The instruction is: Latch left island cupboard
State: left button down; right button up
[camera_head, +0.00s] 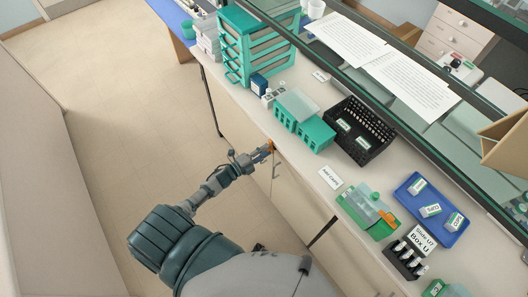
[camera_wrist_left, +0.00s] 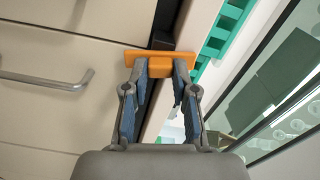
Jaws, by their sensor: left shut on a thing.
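My left gripper (camera_head: 262,153) reaches the upper front of the island cupboard (camera_head: 287,190), just under the worktop edge. It is shut on a small orange latch (camera_head: 271,145). In the left wrist view, the fingertips (camera_wrist_left: 160,72) are at the lower side of the wide orange latch (camera_wrist_left: 146,60), one finger towards each end. The latch lies across a dark gap next to the pale cupboard front (camera_wrist_left: 60,45). A metal bar handle (camera_wrist_left: 48,81) is on that front. My right gripper is not in view.
The worktop (camera_head: 300,165) above holds a teal drawer rack (camera_head: 233,50), a black rack (camera_head: 357,133), teal boxes (camera_head: 303,128), a green box (camera_head: 366,208) and a blue tray (camera_head: 422,220). The floor (camera_head: 110,110) left of the island is clear.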

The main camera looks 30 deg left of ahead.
pick_arm(q)
jog(key=shift+f+m+b, duration=0.15)
jog(key=shift+m+b, duration=0.15)
jog(key=shift+m, duration=0.9)
jog(key=shift+s+d, duration=0.1)
jog(key=c, duration=0.9)
grip_release()
jog(key=v, duration=1.1)
jog(key=shift+s+a+f, duration=0.1)
jog(key=shift+s+a, duration=0.1)
jog(key=shift+s, duration=0.1)
jog(key=shift+f, duration=0.1)
